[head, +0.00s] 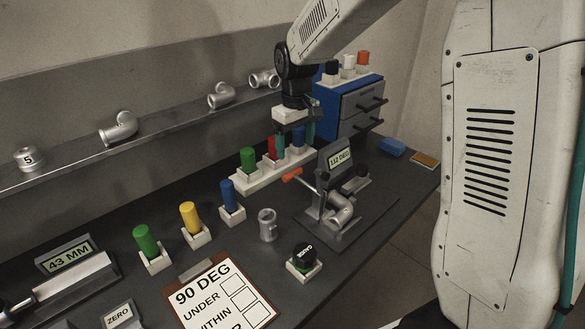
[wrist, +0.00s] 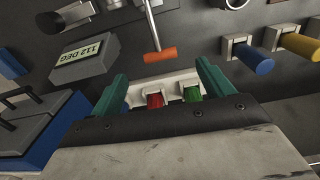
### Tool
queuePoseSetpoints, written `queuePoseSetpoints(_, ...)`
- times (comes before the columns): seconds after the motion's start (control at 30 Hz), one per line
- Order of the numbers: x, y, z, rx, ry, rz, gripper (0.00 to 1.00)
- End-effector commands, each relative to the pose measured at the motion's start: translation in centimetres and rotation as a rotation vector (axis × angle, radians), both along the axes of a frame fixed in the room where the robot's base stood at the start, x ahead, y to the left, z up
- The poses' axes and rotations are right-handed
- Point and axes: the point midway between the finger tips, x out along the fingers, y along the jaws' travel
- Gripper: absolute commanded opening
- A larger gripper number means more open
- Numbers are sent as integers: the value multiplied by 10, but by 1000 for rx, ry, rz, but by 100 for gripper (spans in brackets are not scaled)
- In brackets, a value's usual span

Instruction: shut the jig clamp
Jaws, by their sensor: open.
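The jig clamp's orange handle (head: 292,175) sticks out to the left of the jig (head: 325,232) on a metal lever. The handle also shows in the wrist view (wrist: 160,55), at the end of its shaft. A grey pipe elbow (head: 341,210) sits in the jig, beside a display (head: 340,157) reading 112 DEG. My gripper (head: 295,138) is above and behind the handle in the head view. In the wrist view its teal fingers (wrist: 160,78) are open and empty, and the handle appears just beyond the fingertips, apart from them.
A loose metal fitting (head: 267,225) and a black knob on a white base (head: 304,259) are near the jig. A clipboard (head: 226,296) lies in front.

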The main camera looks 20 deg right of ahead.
Motion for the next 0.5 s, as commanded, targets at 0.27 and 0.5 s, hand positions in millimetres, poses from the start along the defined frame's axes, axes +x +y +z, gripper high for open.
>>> queuePoseSetpoints(0.27,17,3,-27,0,9,22,80)
queuePoseSetpoints(0.5,17,3,-65,0,9,22,80)
